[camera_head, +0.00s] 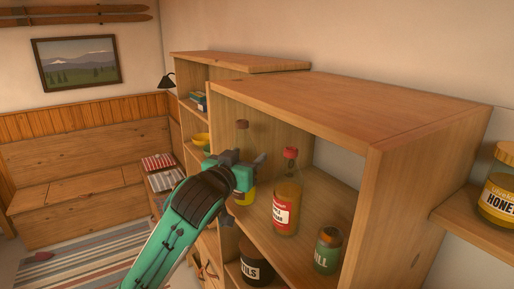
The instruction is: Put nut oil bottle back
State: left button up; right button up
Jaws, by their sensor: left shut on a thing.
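My left gripper (247,168) reaches in from the lower left and is shut on a bottle at the left part of the open shelf unit (345,110). The bottle has a brown cap (242,125) above the gripper and a yellow part showing below it. It stands about upright; its middle and its label text are hidden by the gripper. I cannot tell whether its base touches the shelf board. A red-capped bottle (287,195) with a red and white label stands to its right on the same level. My right gripper is not in view.
A green jar (327,250) is at the front right, and a dark jar (255,262) sits lower down. A honey jar (498,190) stands on a side shelf at far right. Bare board lies right of the red-capped bottle. A bench (75,195) is far left.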

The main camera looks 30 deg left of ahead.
pick_arm(q)
jog(key=w+f+p, duration=0.3)
jog(key=w+p, duration=0.1)
jog(key=w, duration=0.2)
jog(key=shift+w+a+f, duration=0.2)
jog(key=shift+w+f, duration=0.05)
jog(key=shift+f, duration=0.1)
jog(key=o, duration=1.3)
jog(key=shift+f, duration=0.1)
jog(key=shift+o, duration=0.3)
